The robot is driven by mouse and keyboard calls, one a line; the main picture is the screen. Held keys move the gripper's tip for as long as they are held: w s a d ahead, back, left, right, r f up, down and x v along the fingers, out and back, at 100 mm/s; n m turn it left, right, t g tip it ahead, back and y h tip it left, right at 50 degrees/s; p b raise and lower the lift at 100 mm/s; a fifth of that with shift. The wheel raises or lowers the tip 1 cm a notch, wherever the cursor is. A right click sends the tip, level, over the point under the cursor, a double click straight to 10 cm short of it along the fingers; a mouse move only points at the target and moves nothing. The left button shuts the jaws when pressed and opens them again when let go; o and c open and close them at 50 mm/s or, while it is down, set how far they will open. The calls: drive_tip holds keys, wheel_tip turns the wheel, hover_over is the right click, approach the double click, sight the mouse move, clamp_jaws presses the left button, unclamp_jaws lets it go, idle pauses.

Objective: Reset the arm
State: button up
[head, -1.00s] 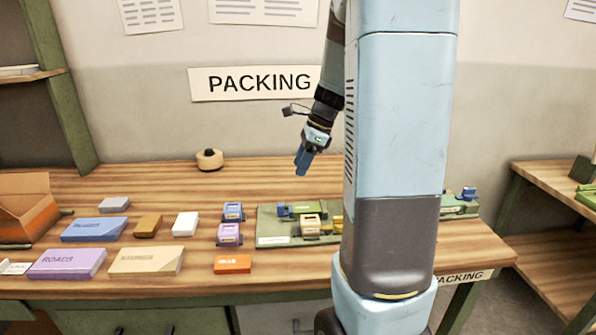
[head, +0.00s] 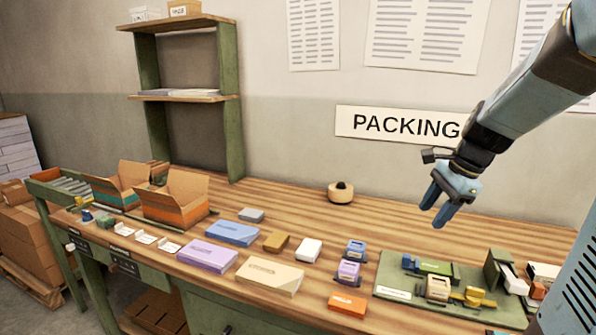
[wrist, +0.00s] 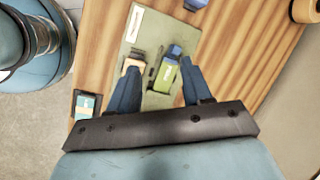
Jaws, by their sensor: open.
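My gripper (head: 440,208) hangs from my arm at the right of the head view, above the back part of the packing table. Its two blue fingers are apart and point downward, with nothing between them. In the wrist view my gripper (wrist: 155,90) is open over the green board (wrist: 137,30). A green block (wrist: 165,76) on the board shows between the fingers, well below them.
The green board (head: 395,293) holds small blocks and stamps at the table's right. Books, including a purple one (head: 207,254) and a cream one (head: 270,275), lie mid-table. Open cartons (head: 172,205) stand left. A tape roll (head: 340,192) sits behind.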

drive_tip(key=s+a+r+n+t+h, duration=0.1)
drive_tip(key=s+a+n, duration=0.3)
drive_tip(key=s+n, duration=0.4)
drive_tip(key=s+a+r+n+t+h, duration=0.2)
drive_tip(key=s+a+r+n, duration=0.2)
drive_tip(key=s+n, duration=0.4)
drive_tip(key=shift+r, duration=0.2)
